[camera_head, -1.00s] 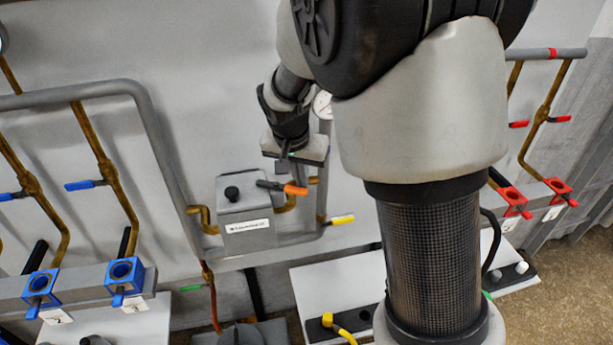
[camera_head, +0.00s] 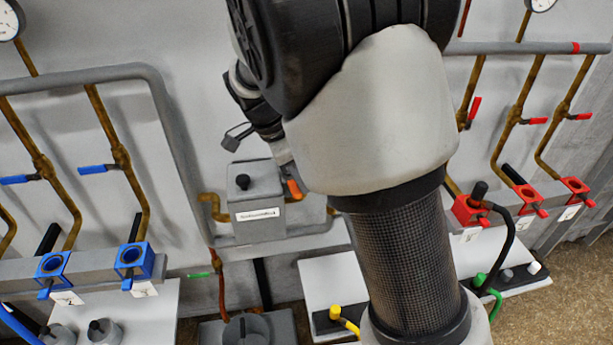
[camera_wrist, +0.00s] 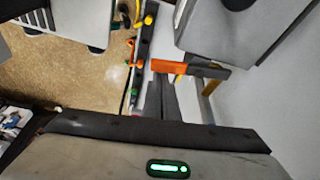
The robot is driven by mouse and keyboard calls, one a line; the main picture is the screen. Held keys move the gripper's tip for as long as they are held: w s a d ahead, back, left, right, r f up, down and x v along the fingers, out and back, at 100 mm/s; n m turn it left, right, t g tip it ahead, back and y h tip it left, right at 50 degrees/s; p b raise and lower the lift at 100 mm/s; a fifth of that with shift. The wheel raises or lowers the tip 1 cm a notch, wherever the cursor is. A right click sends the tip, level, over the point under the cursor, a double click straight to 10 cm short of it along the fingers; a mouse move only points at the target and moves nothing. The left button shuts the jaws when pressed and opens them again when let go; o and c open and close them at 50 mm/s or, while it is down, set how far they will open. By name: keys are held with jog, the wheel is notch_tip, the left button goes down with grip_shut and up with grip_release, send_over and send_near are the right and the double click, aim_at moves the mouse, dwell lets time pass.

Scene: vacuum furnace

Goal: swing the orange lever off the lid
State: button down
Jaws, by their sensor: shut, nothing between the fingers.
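The grey box with the lid (camera_head: 262,222) stands against the wall in the head view, with a black knob (camera_head: 243,181) on top and a white label in front. The orange lever (camera_head: 294,190) shows as a short, steeply tilted orange end at the box's right edge; my arm hides part of it. In the wrist view the lever (camera_wrist: 168,66) lies crosswise with its dark part to the right, near the corner of the box (camera_wrist: 232,28). My gripper (camera_wrist: 160,84) is shut and empty, its fingertips close to the orange part; contact cannot be told.
Grey pipe (camera_head: 170,110) runs left of the box. Blue valve blocks (camera_head: 132,262) stand at the left, red ones (camera_head: 470,210) at the right. A white panel with a yellow connector (camera_head: 340,316) is below. Open floor lies at the lower right.

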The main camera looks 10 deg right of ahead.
jog(key=shift+s+a, duration=0.15)
jog(key=shift+a, duration=0.35)
dwell(0.4)
jog(key=shift+d, duration=0.25)
notch_tip(320, 180, up, 10)
jog(key=shift+d+f, duration=0.2)
jog(key=shift+f, duration=0.05)
dwell(0.4)
